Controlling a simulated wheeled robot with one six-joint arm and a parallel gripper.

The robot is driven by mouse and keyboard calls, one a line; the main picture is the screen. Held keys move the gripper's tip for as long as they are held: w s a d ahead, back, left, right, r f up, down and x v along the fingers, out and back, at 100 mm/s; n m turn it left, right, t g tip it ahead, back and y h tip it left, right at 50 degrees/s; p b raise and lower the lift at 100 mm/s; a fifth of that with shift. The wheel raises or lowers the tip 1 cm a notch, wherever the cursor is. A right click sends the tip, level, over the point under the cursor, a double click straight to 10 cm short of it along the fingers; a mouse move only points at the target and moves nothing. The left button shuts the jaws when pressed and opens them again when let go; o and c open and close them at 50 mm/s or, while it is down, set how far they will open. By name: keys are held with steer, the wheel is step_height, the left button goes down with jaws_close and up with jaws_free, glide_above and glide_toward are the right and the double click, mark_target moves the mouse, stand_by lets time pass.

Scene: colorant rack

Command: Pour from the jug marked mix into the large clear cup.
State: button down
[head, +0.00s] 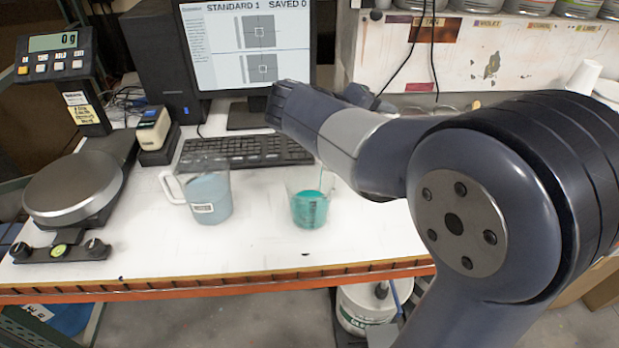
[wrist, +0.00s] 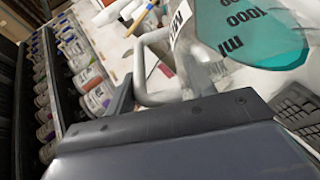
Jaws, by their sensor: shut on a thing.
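My gripper (wrist: 160,88) is shut on the handle of the mix jug (wrist: 144,70), seen close up in the wrist view. The jug's white label shows sideways with part of its lettering, and the jug looks strongly turned. In the head view my arm hides the gripper and this jug. The large clear cup (head: 308,204) stands upright on the bench with teal liquid in it.
Another jug (head: 208,197) with pale blue contents and a label stands left of the cup. A keyboard (head: 245,150) and monitor (head: 250,45) are behind, and a round scale (head: 75,187) is at left. The bench front (head: 250,262) is mostly bare.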

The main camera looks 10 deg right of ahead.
steer(key=d+y, duration=0.1)
steer(key=d+f+y+p, duration=0.1)
steer(key=d, duration=0.1)
steer(key=shift+m+g+y, duration=0.3)
steer(key=shift+m, duration=0.1)
steer(key=shift+a+f, duration=0.15)
steer(key=shift+f, duration=0.1)
steer(key=shift+d+f+y, duration=0.55)
steer(key=shift+f+y, duration=0.05)
steer(key=d+f+y, duration=0.1)
steer(key=d+f, duration=0.1)
steer(key=f, duration=0.1)
steer(key=d+f+y, duration=0.1)
steer(key=shift+w+f+m+y+p, duration=0.1)
steer(key=shift+f+m+y+p, duration=0.2)
steer(key=shift+m+p, duration=0.1)
steer(key=shift+d+f+g+y+p, duration=0.3)
steer(key=shift+d+f+y+p, duration=0.4)
steer(key=shift+d+f+p, duration=0.1)
steer(key=shift+w+d+f+m+y+p, duration=0.15)
steer(key=shift+d+f+y+p, duration=0.1)
steer(key=shift+d+f+y, duration=0.45)
steer(key=shift+s+d+f+m+y+p, duration=0.1)
steer(key=shift+d+f+m+y+p, duration=0.15)
steer(key=shift+f+y, duration=0.45)
steer(key=shift+w+d+f+m+y+p, duration=0.1)
steer(key=shift+d+f+y+p, duration=0.3)
steer(key=shift+f, duration=0.55)
steer(key=shift+r, duration=0.1)
